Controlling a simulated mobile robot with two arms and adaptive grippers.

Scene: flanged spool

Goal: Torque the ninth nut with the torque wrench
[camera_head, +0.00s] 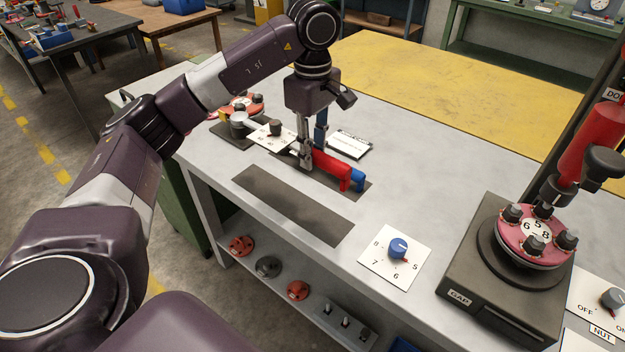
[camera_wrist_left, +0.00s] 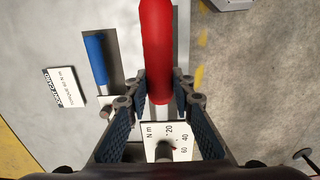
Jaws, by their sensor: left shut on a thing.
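My left gripper (camera_head: 305,160) points down over the bench and is shut on a red-handled tool (camera_head: 332,165), around the part near the handle's left end. In the left wrist view the fingers (camera_wrist_left: 162,92) stand on both sides of the red handle (camera_wrist_left: 157,45). A blue-handled tool (camera_head: 357,181) lies beside it on a dark mat, apart from the fingers. My right gripper is not in view.
A dial plate marked N m (camera_wrist_left: 163,143) lies near the gripper. A small printed card (camera_head: 349,144) lies behind the tools. An empty dark mat (camera_head: 293,205) and a blue-knob dial plate (camera_head: 394,257) lie in front. Another red flanged part (camera_head: 241,104) stands at the left end.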

